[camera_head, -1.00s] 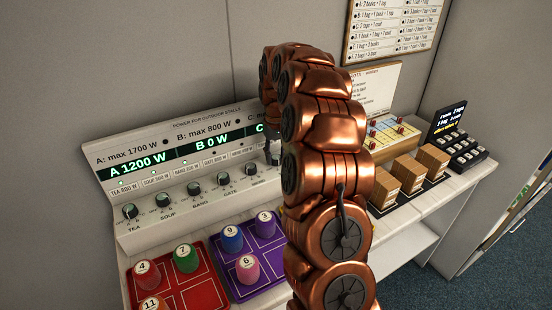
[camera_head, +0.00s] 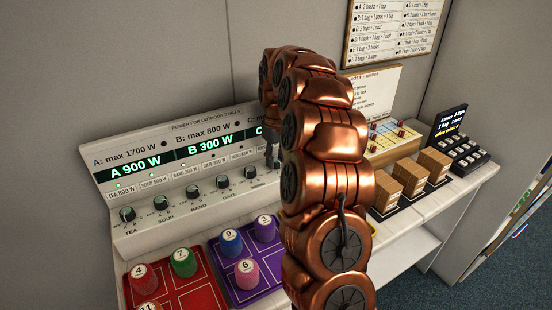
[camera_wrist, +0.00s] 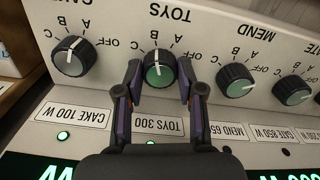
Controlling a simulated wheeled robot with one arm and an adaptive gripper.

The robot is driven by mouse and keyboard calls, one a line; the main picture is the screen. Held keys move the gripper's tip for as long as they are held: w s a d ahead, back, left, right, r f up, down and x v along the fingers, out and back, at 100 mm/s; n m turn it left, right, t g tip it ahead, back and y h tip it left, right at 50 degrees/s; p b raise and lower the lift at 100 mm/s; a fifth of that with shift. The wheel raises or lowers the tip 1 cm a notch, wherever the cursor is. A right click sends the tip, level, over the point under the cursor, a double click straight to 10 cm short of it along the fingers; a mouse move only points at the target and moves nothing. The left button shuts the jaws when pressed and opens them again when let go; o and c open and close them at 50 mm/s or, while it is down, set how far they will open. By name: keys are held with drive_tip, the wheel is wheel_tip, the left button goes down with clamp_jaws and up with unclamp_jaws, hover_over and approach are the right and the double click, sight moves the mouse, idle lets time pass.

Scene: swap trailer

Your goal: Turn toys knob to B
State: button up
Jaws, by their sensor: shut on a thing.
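The toys knob (camera_wrist: 158,69) is black with a green face. It shows upside down in the wrist view, with its label TOYS 300 W below it. Its white pointer line points up towards the B mark. My gripper (camera_wrist: 157,85) has one finger on each side of this knob and is shut on it. In the head view my gripper (camera_head: 272,157) is at the panel (camera_head: 150,218), partly behind my arm, and the toys knob is hidden.
The cake knob (camera_wrist: 71,56) and mend knob (camera_wrist: 237,80) sit close on either side. Numbered cups stand on a red tray (camera_head: 204,300) and a purple tray (camera_head: 251,262) in front of the panel.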

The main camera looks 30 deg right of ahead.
sight(276, 160)
drive_tip(key=o, duration=1.1)
drive_tip(key=shift+o, duration=0.2)
wheel_tip(276, 160, up, 12)
idle(0.3)
drive_tip(key=shift+a, duration=0.1)
